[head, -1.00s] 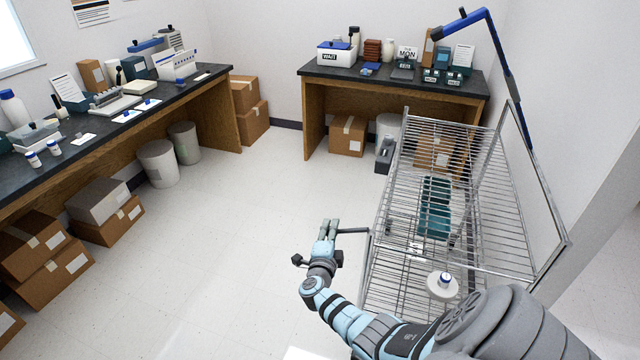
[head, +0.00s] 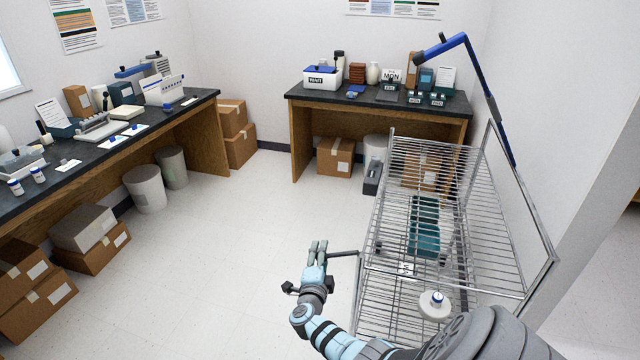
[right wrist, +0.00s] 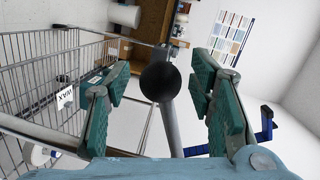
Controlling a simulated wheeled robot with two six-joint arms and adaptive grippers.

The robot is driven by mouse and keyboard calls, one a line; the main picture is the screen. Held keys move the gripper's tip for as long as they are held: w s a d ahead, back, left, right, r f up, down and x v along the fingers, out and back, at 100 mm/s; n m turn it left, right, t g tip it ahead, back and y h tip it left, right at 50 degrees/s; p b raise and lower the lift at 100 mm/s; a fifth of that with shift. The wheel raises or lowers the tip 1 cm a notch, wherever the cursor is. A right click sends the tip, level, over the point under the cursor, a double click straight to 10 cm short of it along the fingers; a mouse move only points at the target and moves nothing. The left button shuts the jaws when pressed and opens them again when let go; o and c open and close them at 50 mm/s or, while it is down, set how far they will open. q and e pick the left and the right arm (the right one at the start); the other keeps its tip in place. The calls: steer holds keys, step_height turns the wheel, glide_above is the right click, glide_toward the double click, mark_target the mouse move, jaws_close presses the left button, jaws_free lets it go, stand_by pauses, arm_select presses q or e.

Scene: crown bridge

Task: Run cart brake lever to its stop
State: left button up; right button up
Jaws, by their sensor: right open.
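The wire cart (head: 405,165) stands at the right in the head view. Its brake lever, a dark rod (head: 345,253), sticks out leftward from the cart's near left side. My right gripper (head: 318,246) is open at the lever's outer end. In the right wrist view, the lever's black ball knob (right wrist: 160,82) sits between the open green finger pads, with a gap on each side. The grey lever rod (right wrist: 172,130) runs down from the knob, between the fingers. My left gripper is out of view.
A white round piece with a small blue-capped vial (head: 437,298) sits on the cart's near end. Teal bins (head: 424,225) are inside the cart. Benches stand at the left (head: 150,128) and back (head: 300,93). Open floor (head: 230,235) lies left of the cart.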

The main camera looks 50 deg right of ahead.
steer(key=v, duration=1.2)
steer(key=shift+d, duration=0.15)
